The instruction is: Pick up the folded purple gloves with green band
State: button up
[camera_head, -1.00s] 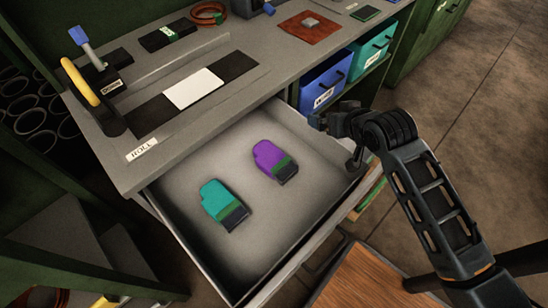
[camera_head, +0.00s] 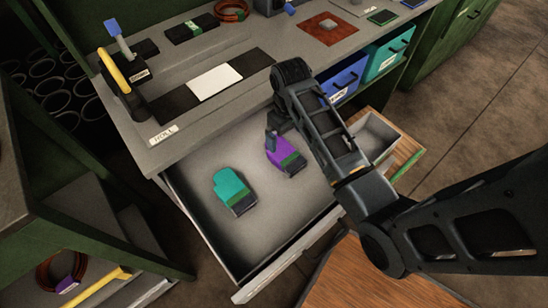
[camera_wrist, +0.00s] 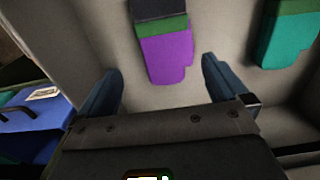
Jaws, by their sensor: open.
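The folded purple gloves with a green band (camera_head: 289,158) lie flat in the open drawer, right of the teal pair. My gripper (camera_head: 272,137) is over the drawer at their upper left end, and my arm passes close on their right. In the wrist view the purple gloves (camera_wrist: 166,57) lie ahead of my gripper (camera_wrist: 158,80), whose two fingers are spread apart with nothing between them. The gloves' purple end points toward the gap between the fingers, and their dark end is farthest away. I cannot tell the exact height of my fingers above the drawer floor.
Folded teal gloves with a green band (camera_head: 232,188) lie in the same drawer (camera_head: 245,262), also in the wrist view (camera_wrist: 288,38). The worktop (camera_head: 205,128) overhangs the drawer's back. A blue bin (camera_head: 349,75) and a teal bin (camera_head: 388,52) stand at right. Bare drawer floor surrounds both pairs.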

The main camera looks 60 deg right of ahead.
aim_at(283, 151)
jog(key=f, duration=0.7)
jog(key=shift+w+a+f, duration=0.15)
jog(key=shift+a+f, duration=0.2)
jog(key=shift+a, duration=0.05)
jog(key=c, duration=1.1)
